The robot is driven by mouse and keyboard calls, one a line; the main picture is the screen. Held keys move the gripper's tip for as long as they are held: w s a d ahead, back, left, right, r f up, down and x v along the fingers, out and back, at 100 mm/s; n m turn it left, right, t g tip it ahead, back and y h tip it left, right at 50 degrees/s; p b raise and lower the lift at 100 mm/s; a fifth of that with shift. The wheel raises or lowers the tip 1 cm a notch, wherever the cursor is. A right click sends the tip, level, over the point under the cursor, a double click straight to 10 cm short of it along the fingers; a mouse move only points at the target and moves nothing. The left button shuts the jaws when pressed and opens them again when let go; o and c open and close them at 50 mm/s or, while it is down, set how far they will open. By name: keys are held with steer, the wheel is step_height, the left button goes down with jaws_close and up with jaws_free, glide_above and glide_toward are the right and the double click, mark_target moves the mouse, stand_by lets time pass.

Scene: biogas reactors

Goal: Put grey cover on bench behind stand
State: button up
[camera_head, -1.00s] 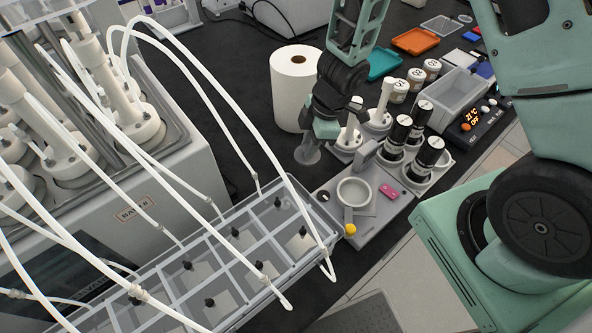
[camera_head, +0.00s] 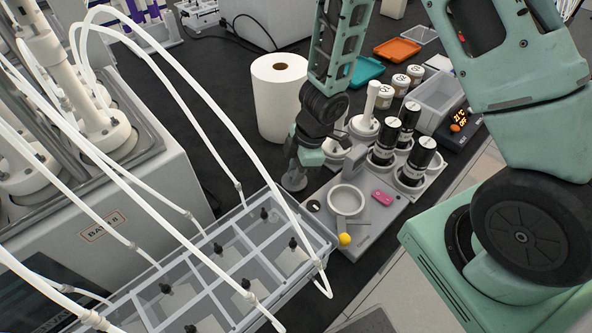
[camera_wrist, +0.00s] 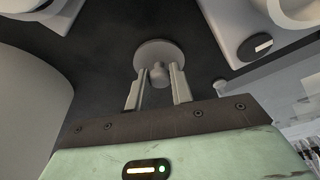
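The grey cover (camera_head: 294,178) is a round disc with a small knob. In the head view it is at the tip of my gripper (camera_head: 308,160), low over the bench behind and left of the stand (camera_head: 382,217). In the wrist view the cover (camera_wrist: 158,52) lies straight beyond the fingers, its knob between the two fingertips (camera_wrist: 158,78). I cannot tell whether the disc touches the dark bench (camera_head: 225,160).
A paper roll (camera_head: 279,100) stands close behind the cover. A compartment tray (camera_head: 222,262) with white tubes is at front left. Black-capped bottles (camera_head: 385,142) stand on the stand's right side. A grey bin (camera_head: 437,100) is farther right. Some bare bench surrounds the cover.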

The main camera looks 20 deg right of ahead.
steer(key=o, duration=0.3)
steer(key=shift+o, duration=0.2)
step_height(320, 180, up, 22)
steer(key=a+m+t+h+p, duration=0.2)
steer(key=m+t+p, duration=0.15)
steer(key=p, duration=0.45)
steer(key=s+a+r+m+g, duration=0.2)
steer(key=s+r, duration=0.2)
steer(key=s, duration=0.6)
steer(key=s+a+r+m+g, duration=0.2)
steer(key=s+r, duration=0.2)
steer(key=s, duration=0.6)
steer(key=shift+a+r+m+h, duration=0.25)
steer(key=shift+a+m+h, duration=0.05)
steer(key=shift+a+m, duration=0.1)
